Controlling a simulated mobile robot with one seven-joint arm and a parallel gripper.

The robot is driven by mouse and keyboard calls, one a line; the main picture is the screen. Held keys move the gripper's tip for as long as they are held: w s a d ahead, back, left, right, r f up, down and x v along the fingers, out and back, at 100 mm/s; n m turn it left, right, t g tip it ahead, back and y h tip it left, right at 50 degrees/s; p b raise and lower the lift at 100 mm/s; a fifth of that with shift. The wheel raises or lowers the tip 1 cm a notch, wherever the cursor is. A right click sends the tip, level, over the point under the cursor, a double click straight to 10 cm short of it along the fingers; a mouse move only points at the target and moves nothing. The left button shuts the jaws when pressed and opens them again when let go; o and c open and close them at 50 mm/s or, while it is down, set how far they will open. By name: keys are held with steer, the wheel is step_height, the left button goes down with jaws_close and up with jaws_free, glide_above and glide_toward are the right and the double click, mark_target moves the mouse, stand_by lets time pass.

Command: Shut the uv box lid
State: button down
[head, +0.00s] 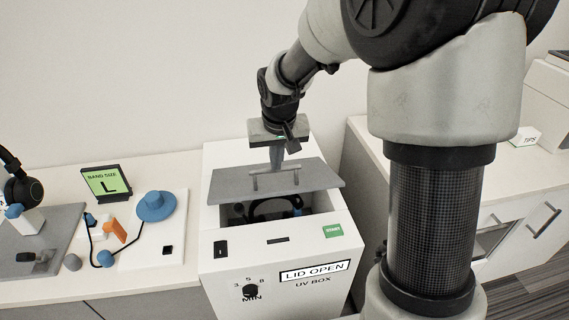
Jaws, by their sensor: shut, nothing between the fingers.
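The UV box (250,272) is a white cabinet with "LID OPEN" on its front display (315,271). Its grey lid (225,186) with a bar handle (275,178) is tilted open above the box mouth. A dark, headset-like thing (262,211) with blue parts lies inside, partly hidden by the lid. My gripper (277,165) is shut and empty, pointing down at the lid just behind the handle. I cannot tell whether the fingertips touch the lid.
A counter at left holds a "BAND SIZE L" sign (106,184), a blue round thing (155,206), an orange piece (114,229) and headphones (14,182). A green START button (333,230) is on the box top. A counter with a TIPS box (525,137) stands at right.

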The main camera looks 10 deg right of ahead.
mark_target(279, 195)
steer(key=shift+t, duration=0.6)
steer(key=s+f+b, duration=0.1)
steer(key=f+b, duration=0.1)
steer(key=s+f+b, duration=0.2)
steer(key=f+b, duration=0.1)
steer(key=s+f+b, duration=0.1)
steer(key=f+b, duration=0.2)
steer(key=shift+s, duration=0.2)
